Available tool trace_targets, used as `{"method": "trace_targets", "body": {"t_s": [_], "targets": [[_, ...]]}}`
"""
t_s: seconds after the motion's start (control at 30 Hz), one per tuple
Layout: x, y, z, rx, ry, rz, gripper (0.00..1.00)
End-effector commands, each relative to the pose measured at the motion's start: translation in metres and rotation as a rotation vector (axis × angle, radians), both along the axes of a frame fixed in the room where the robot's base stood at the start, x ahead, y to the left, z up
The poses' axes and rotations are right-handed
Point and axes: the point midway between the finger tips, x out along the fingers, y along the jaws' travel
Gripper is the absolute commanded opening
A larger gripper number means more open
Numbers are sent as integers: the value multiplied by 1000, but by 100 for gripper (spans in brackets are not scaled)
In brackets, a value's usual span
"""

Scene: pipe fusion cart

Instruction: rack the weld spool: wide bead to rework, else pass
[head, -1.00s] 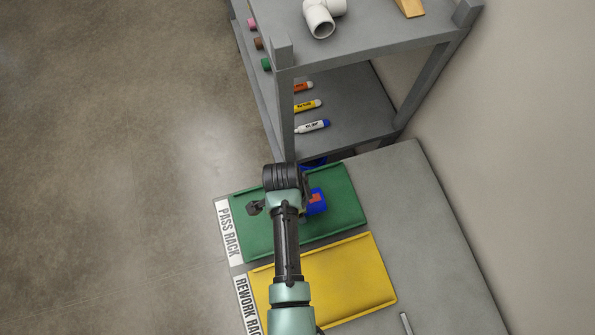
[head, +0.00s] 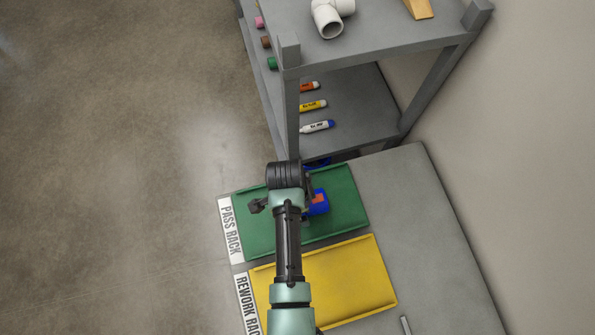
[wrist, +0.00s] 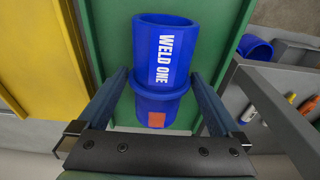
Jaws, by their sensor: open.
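The blue weld spool (wrist: 162,60), lettered WELD ONE in white, lies on the green pass rack (wrist: 115,25) in the wrist view. A raised blue bead (wrist: 160,90) rings its middle and stands out past the body. An orange patch (wrist: 156,120) is on its near end. My gripper (wrist: 160,78) is open, with one finger on each side of the spool; I cannot tell whether they touch it. In the head view the spool (head: 319,204) shows partly from behind my wrist, on the green pass rack (head: 345,205). The yellow rework rack (head: 355,275) looks empty where visible.
A grey cart (head: 350,95) stands beyond the racks, its post close to my wrist. Markers (head: 317,126) lie on its lower shelf; a white pipe fitting (head: 328,18) sits on top.

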Motion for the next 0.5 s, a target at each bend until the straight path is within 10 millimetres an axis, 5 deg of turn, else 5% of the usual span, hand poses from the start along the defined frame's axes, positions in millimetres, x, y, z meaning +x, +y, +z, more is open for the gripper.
{"method": "trace_targets", "body": {"t_s": [0.5], "targets": [[-2,11,92,1,-6,3,100]]}}
